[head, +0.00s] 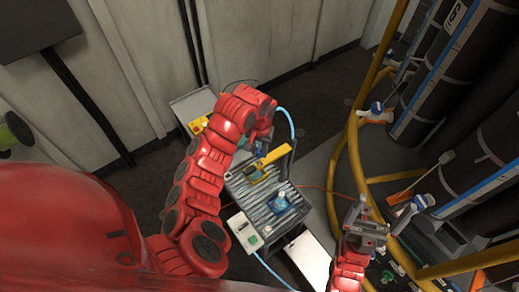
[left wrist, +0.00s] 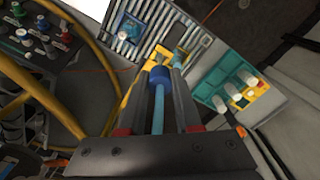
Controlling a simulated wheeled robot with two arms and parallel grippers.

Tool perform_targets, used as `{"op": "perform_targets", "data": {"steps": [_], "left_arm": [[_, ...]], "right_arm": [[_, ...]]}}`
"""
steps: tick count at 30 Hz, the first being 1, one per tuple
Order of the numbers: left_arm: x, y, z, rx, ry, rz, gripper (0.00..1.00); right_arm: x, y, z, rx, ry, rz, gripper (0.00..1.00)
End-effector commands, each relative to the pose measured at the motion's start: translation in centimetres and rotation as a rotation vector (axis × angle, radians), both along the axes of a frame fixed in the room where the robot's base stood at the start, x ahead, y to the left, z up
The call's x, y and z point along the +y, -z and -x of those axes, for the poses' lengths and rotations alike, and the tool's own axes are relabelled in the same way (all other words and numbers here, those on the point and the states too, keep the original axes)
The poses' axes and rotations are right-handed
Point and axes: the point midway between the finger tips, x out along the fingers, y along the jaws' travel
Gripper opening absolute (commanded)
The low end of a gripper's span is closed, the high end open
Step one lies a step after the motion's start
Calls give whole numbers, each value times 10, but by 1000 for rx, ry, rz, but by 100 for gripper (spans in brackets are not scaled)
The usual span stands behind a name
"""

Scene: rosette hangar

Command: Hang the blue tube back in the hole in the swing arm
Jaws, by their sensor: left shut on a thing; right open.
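My left gripper (head: 259,143) is beside the yellow swing arm (head: 277,154), above the ribbed grey plate. In the left wrist view, its fingers (left wrist: 163,75) are shut on the blue tube (left wrist: 158,112), which has a dark blue collar near the fingertips. The light blue tube (head: 291,122) also loops behind my gripper in the head view. The yellow swing arm (left wrist: 132,78) shows just left of the collar in the wrist view; its hole cannot be made out. My right gripper (head: 370,220) is open and empty at the lower right, apart from the plate.
The ribbed plate (head: 262,205) carries a blue fitting (head: 284,202) and a yellow-framed block. A white control box (head: 244,231) stands at its lower left. A yellow curved rail (head: 357,160) and dark cylinders (head: 440,80) stand on the right. A panel with yellow parts (head: 197,108) is at the back.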

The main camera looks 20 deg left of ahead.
Motion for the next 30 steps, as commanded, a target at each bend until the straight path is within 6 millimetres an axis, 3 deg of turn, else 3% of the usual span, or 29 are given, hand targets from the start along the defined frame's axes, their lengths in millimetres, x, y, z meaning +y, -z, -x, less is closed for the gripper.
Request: {"op": "perform_targets", "data": {"steps": [30], "left_arm": [[0,38,0,1,0,-1,0]], "right_arm": [[0,24,0,0,0,0,100]]}}
